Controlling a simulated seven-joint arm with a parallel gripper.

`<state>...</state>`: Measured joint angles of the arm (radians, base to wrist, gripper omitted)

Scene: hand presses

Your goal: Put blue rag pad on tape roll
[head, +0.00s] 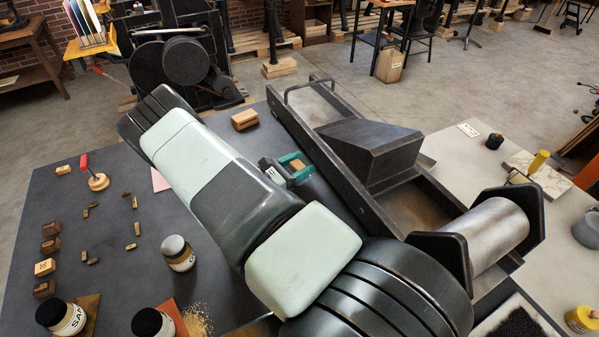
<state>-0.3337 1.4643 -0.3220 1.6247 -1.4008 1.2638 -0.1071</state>
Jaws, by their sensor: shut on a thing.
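My arm (215,180) crosses the middle of the head view and covers much of the dark table. I do not see the blue rag pad, and whatever the gripper holds is hidden too. A small teal-green thing with a brown inner part (304,177) shows just right of the arm, partly covered. It may be the tape roll, but I cannot tell for sure. A small black part with a pale mark shows beside it, and I cannot tell what it belongs to.
A hand press (375,150) with a long dark frame and a metal roller (492,236) stands right of my arm. Wooden blocks, small type pieces and a red-handled tool (97,181) lie at the left. Jars (178,253) stand near the front. A wooden block (244,119) lies behind the arm.

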